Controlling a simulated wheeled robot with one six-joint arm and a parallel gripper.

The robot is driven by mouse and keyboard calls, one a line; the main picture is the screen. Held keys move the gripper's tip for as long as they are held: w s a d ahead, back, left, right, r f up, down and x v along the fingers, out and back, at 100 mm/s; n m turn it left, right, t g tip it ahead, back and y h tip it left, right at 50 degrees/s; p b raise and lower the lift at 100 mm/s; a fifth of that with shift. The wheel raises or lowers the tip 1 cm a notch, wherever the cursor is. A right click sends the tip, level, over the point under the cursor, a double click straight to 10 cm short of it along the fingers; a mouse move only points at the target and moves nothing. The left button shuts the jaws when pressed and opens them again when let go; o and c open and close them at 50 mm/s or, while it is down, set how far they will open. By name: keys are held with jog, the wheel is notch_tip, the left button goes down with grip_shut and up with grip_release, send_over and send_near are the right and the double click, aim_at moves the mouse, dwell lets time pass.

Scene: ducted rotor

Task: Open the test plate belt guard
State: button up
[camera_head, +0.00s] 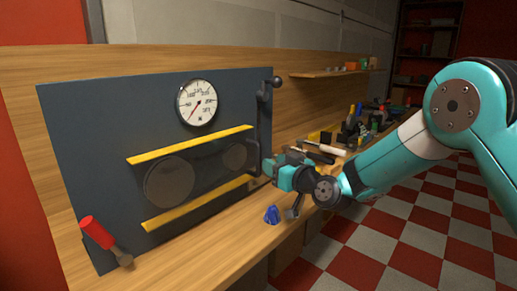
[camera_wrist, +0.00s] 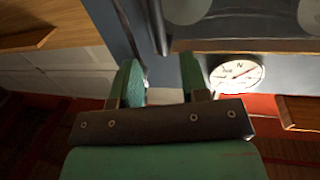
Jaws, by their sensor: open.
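The test plate (camera_head: 100,130) is a dark blue upright panel. Its belt guard (camera_head: 205,171) is a dark see-through cover between two yellow strips (camera_head: 190,144), with two round shapes behind it. The guard looks closed over them. A dark upright bar (camera_head: 257,140) stands at the guard's right edge. My gripper (camera_head: 270,168) is by the lower part of this bar. In the wrist view my gripper (camera_wrist: 160,75) is open, with nothing seen between its fingers. The dark bar (camera_wrist: 157,28) shows just beyond the fingertips; contact cannot be told. The guard (camera_wrist: 250,18) shows at upper right.
A round gauge (camera_head: 197,102) sits above the guard. A lever with a dark knob (camera_head: 276,82) is at the plate's upper right. A red-handled tool (camera_head: 97,233) is at lower left. A blue object (camera_head: 272,215) lies on the wooden bench (camera_head: 205,250); several tools lie beyond my gripper.

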aim_at(260, 156)
jog(key=p+x, duration=0.1)
jog(key=x, duration=0.6)
jog(key=shift+w+a, duration=0.25)
jog(key=shift+c, duration=0.2)
grip_shut()
